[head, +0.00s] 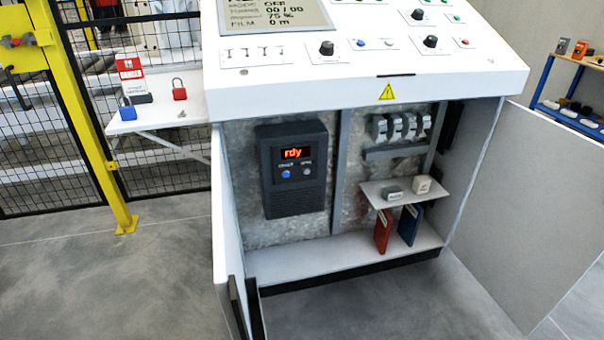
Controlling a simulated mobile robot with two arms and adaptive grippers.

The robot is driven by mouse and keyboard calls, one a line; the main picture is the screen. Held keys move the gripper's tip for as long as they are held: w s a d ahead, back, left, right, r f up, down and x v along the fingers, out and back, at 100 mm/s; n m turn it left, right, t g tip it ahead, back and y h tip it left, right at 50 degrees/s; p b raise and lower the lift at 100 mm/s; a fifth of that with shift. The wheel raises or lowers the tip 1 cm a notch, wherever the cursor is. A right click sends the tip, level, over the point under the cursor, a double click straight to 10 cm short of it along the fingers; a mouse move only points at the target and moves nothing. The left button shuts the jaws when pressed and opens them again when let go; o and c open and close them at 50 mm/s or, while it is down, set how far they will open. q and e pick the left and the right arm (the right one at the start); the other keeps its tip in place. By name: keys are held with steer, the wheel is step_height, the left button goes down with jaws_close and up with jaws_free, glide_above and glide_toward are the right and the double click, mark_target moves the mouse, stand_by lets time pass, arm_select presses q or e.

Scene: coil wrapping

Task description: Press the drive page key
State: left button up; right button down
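The drive (294,168) is a dark grey box on the back panel inside the open cabinet. Its small display (295,153) reads "rdy" in red-orange. Below the display are a blue key (286,174) on the left and a grey key (307,172) on the right. Each has a tiny label above it, too small to read surely, so I cannot tell which is the page key. Nothing covers the drive's front. Neither of my grippers is in view.
The cabinet doors stand open at left (228,240) and right (535,210). A sloped control desk (365,75) overhangs the drive. Right of it, a small shelf (375,190) holds two small blocks. Red and blue binders (383,231) stand below. The floor in front is clear.

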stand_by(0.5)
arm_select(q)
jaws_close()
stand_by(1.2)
